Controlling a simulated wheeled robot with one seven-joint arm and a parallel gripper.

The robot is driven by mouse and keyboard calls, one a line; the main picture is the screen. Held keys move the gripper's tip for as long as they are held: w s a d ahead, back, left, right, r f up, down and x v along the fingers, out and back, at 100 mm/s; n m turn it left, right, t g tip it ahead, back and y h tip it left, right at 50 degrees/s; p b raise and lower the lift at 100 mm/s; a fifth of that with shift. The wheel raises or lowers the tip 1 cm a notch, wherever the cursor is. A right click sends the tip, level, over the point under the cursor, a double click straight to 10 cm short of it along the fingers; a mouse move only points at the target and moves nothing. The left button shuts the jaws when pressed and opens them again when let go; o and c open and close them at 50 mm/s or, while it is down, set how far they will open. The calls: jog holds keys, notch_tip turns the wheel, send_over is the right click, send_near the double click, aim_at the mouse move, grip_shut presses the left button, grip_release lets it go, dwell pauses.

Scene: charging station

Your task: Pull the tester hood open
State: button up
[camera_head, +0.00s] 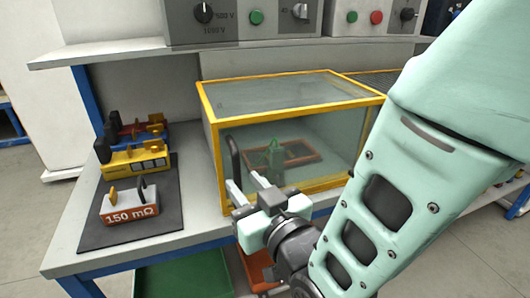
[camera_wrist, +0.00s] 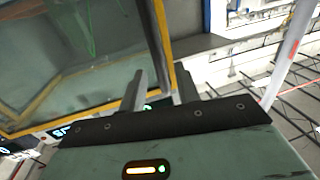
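The tester hood (camera_head: 290,93) is a glass box with a yellow frame on the bench, and it looks closed. A dark upright handle (camera_head: 234,158) is at the left of its front face. My gripper (camera_head: 246,184) is at the lower end of this handle, close to the front pane, with its two fingers apart. In the wrist view the fingers (camera_wrist: 160,88) are spread, with the yellow frame edge (camera_wrist: 163,30) running beyond and between them. I cannot tell whether the handle lies between the fingers or whether they touch it.
Inside the hood are a green piece (camera_head: 273,150) and a brown frame (camera_head: 297,153). On the left, a dark mat (camera_head: 118,232) holds an orange 150 mΩ block (camera_head: 130,208) and several coloured blocks. A shelf (camera_head: 130,53) with instruments is above. Green and orange bins are below.

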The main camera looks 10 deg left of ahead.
aim_at(240, 177)
jog(key=shift+x, duration=2.1)
grip_shut()
jog(key=shift+d, duration=0.1)
